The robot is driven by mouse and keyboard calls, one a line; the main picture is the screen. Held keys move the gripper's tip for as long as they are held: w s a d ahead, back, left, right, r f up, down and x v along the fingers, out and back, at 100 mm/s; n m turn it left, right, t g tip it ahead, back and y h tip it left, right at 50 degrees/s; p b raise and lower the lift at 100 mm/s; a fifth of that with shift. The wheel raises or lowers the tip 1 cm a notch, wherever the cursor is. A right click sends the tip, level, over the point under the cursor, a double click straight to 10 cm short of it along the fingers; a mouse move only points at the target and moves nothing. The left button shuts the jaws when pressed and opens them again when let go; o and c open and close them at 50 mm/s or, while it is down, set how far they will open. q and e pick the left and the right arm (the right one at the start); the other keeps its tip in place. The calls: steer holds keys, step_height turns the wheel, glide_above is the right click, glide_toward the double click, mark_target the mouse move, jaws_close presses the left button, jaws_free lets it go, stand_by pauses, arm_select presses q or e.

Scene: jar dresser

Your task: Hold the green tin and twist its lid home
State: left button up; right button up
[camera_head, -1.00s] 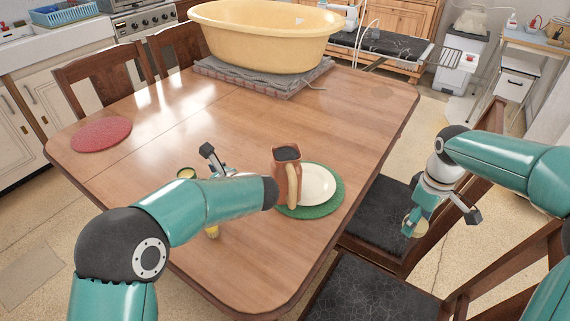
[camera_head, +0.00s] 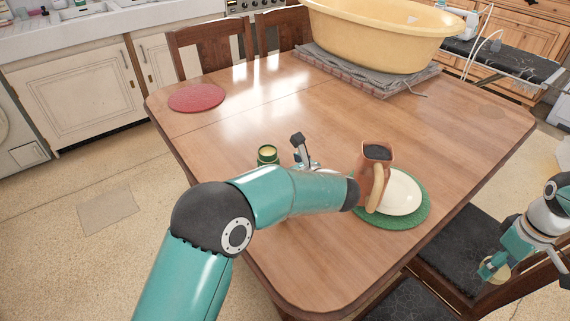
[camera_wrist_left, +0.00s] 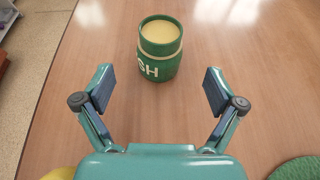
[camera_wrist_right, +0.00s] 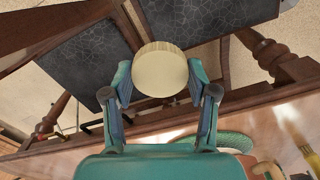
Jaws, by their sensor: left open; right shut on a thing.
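The green tin (camera_head: 268,156) stands upright on the table, with a pale cream top and part of a white label in the left wrist view (camera_wrist_left: 160,66). My left gripper (camera_wrist_left: 158,88) is open and empty, its fingers apart on the near side of the tin, not touching it. In the head view my left forearm hides part of this gripper (camera_head: 302,152). My right gripper (camera_wrist_right: 160,90) is shut on a round pale yellow lid (camera_wrist_right: 160,70). In the head view it holds the lid (camera_head: 497,271) off the table's right side, over the chairs.
A red mat (camera_head: 196,98) lies at the far left. A large yellow tub (camera_head: 385,35) stands at the back. Chairs (camera_head: 455,240) line the right side.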

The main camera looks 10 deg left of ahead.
mark_target(273, 160)
arm_select(q)
steer(key=shift+x, duration=1.15)
steer(key=shift+x, duration=2.6)
arm_select(e)
steer(key=shift+r, duration=0.1)
arm_select(q)
steer(key=shift+r, duration=0.1)
steer(key=c, duration=1.5)
steer(key=shift+r, duration=0.1)
